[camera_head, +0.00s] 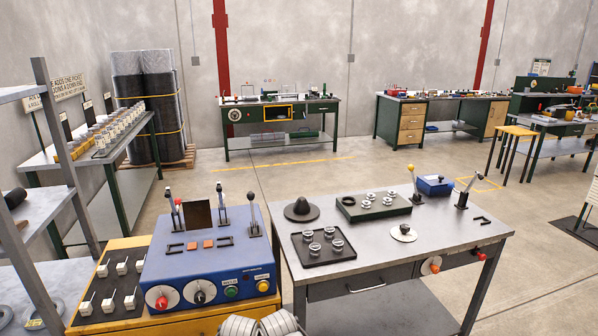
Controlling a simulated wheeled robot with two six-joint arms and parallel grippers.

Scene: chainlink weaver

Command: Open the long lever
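Several upright levers show in the head view, and I cannot tell for certain which is the long one. A tilted lever with a dark grip (470,184) stands on the right part of the steel workbench (450,231). A lever with a yellow knob (414,182) stands upright left of it, near a blue box. On the blue control box (207,271), black-gripped levers stand at the left (172,208), middle (223,205) and right (252,215). Neither gripper is in view; only grey rounded parts, apparently mine, show at the bottom edge.
The workbench holds a dark tray of metal parts (341,254), a green case of rings (347,211), a black cone (301,209) and a blue box (435,186). Open floor lies behind the bench.

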